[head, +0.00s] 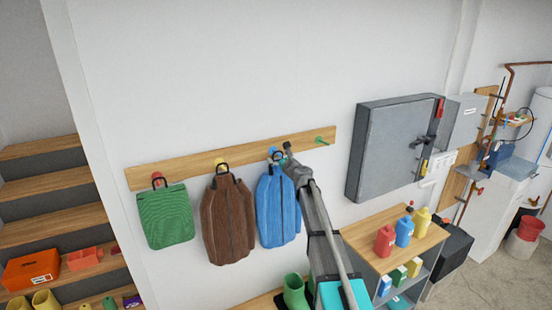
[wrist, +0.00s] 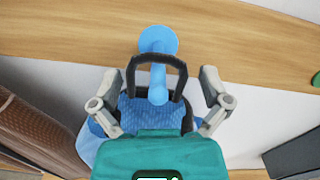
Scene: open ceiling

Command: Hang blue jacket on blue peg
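The blue jacket (head: 278,210) hangs upright against the wall below the rack, beside the brown jacket. Its black loop (wrist: 134,72) crosses over the blue peg (wrist: 158,40), and the peg's rounded tip shows through the loop's opening. In the head view the blue peg (head: 273,151) is mostly hidden by the loop and my gripper. My gripper (wrist: 161,95) is open, with one grey finger on each side of the loop, apart from it. In the head view my gripper (head: 288,152) is at the jacket's upper right. My teal gripper body hides part of the jacket in the wrist view.
A wooden rack (head: 190,170) holds a green bag (head: 166,218) on a red peg and the brown jacket (head: 228,220) on a yellow peg. A green peg (head: 323,140) at right is bare. A grey cabinet (head: 392,150) juts out further right. Bottles stand on a shelf below.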

